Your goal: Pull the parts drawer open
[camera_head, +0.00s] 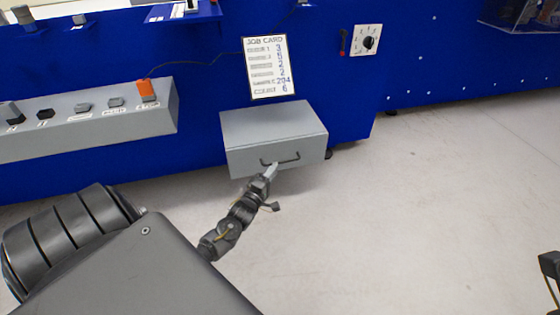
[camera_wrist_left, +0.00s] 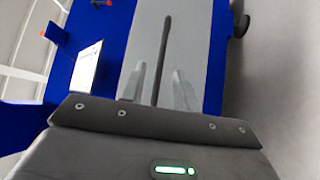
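The parts drawer (camera_head: 262,129) is a grey metal box at the foot of the blue machine, with a dark bar handle (camera_head: 293,157) on its front. It looks closed, though I cannot be sure. My left gripper (camera_head: 271,171) is at the handle, coming from below. In the left wrist view the handle (camera_wrist_left: 166,42) runs lengthwise between the two pale fingers of the gripper (camera_wrist_left: 158,84), which stand apart with a gap on each side of the bar. Whether a finger touches the bar is hard to tell. My right gripper's fingers do not show.
A job card (camera_head: 268,67) hangs above the drawer. A grey switch panel (camera_head: 90,127) with an orange switch (camera_head: 147,90) juts out at left. A dial plate (camera_head: 366,40) is at upper right. The floor (camera_head: 420,210) in front of the drawer is clear.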

